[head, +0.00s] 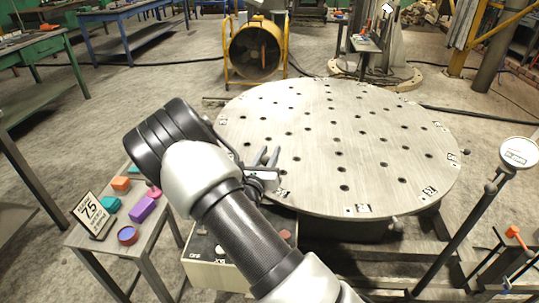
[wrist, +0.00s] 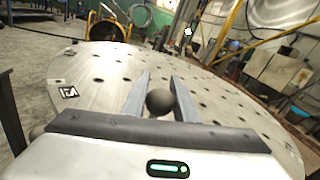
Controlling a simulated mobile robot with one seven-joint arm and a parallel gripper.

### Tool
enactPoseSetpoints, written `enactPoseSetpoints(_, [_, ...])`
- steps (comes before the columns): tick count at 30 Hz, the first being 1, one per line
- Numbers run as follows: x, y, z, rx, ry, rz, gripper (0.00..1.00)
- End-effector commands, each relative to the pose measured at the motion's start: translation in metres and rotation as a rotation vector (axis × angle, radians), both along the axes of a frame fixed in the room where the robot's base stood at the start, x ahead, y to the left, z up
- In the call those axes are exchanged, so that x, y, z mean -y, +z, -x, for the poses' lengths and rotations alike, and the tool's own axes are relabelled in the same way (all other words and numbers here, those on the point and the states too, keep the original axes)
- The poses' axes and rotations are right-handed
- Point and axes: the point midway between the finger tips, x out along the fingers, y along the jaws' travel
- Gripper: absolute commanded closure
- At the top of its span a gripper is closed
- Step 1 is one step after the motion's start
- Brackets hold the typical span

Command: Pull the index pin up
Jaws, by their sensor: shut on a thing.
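The index pin shows as a dark round ball knob (wrist: 159,102) between the two grey fingers of my gripper (wrist: 159,84) in the wrist view. The fingers are shut on the knob, one on each side. In the head view my gripper (head: 267,157) is at the near left rim of the large round table (head: 340,150). The knob and the pin's shaft are hidden there by my gripper and arm. I cannot tell how high the pin stands.
A side table at left holds a sign reading 75 (head: 91,214), a purple block (head: 142,209) and several other coloured pieces. A yellow-framed fan (head: 254,50) is behind.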

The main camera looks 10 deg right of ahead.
Motion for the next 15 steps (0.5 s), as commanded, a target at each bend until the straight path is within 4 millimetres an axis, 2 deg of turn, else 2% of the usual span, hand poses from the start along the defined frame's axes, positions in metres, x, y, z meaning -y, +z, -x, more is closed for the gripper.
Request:
enactPoseSetpoints(1, [-0.0001, 0.0115, 0.0002, 0.000, 0.000, 0.000, 1.00])
enactPoseSetpoints(9, [0.0001, 0.0115, -0.0004, 0.006, 0.000, 0.001, 1.00])
enactPoseSetpoints(10, [0.0001, 0.0117, -0.0004, 0.006, -0.001, 0.001, 0.72])
enactPoseSetpoints(13, [0.0002, 0.0118, -0.0005, 0.006, -0.001, 0.001, 0.56])
enactPoseSetpoints(15, [0.0000, 0.0111, -0.0003, 0.005, 0.000, 0.001, 0.56])
